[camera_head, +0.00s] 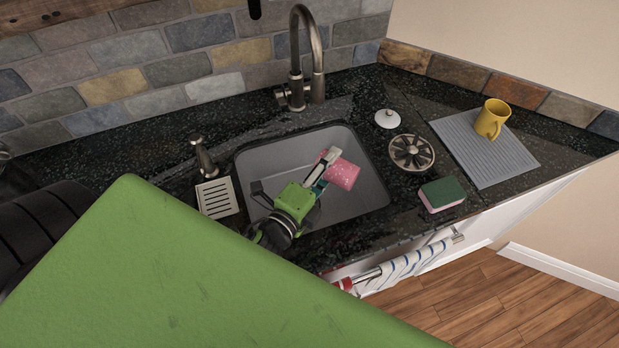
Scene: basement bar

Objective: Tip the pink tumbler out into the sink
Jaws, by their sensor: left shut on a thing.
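The pink tumbler (343,174) is over the sink basin, on its side or strongly tilted. My left gripper (326,170) is shut on the tumbler and comes in from the lower left. The sink (367,199) is a grey basin set into the dark speckled counter. Whether anything is inside the tumbler cannot be told. My right gripper is not in view.
The faucet (318,62) stands behind the sink. A soap dispenser (205,158) and a slotted soap dish (217,197) are at its left. At its right are a white lid (387,119), a strainer (411,152), a sponge (443,194) and a yellow mug (490,121) on a grey mat (478,163).

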